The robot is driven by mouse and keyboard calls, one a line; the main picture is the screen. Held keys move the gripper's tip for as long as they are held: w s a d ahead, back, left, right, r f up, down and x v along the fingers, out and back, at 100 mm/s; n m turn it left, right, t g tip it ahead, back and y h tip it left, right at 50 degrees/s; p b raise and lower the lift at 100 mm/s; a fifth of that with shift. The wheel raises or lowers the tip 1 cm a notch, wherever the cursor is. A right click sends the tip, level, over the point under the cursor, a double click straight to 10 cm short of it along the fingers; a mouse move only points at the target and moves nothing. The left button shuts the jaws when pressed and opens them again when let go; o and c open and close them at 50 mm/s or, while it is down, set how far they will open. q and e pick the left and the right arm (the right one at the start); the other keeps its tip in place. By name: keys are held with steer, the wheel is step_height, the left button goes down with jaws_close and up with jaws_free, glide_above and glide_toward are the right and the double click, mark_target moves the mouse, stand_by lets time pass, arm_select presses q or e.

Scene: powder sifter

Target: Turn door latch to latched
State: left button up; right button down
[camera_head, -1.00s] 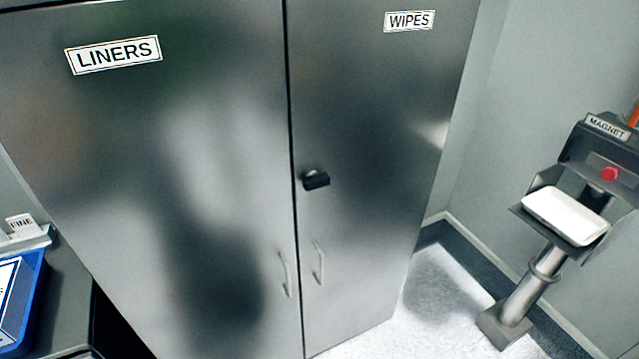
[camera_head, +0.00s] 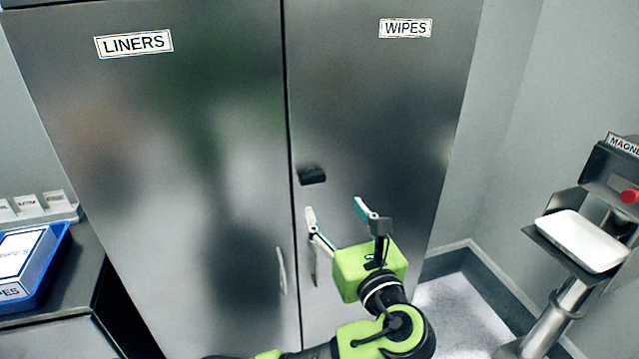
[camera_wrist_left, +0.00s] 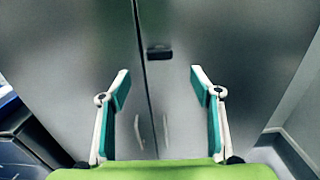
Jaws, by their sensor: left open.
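The door latch (camera_head: 312,175) is a small black knob on the right-hand cabinet door (camera_head: 380,120), beside the seam between the two doors. It lies roughly horizontal. My left gripper (camera_head: 335,207) is open and empty, below and a little right of the latch in the head view. In the left wrist view the latch (camera_wrist_left: 159,53) is ahead, beyond the gap between the open fingers (camera_wrist_left: 160,82), and apart from them. The left cabinet door (camera_head: 170,150) is closed along the seam. My right gripper is not in view.
Two door handles, the left one (camera_head: 282,270) and the right one partly behind my gripper, sit low by the seam. A counter with a blue tray (camera_head: 58,262) stands at left. A magnet stand with a white tray (camera_head: 580,241) stands at right.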

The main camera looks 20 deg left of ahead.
mark_target(314, 177)
arm_select(q)
steer(key=p+x, duration=0.2)
steer(key=x, duration=1.2)
steer(key=shift+a+f, duration=0.1)
steer(key=shift+a, duration=0.05)
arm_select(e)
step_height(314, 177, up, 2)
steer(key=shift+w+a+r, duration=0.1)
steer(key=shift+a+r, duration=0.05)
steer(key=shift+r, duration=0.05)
arm_select(q)
steer(key=c, duration=1.1)
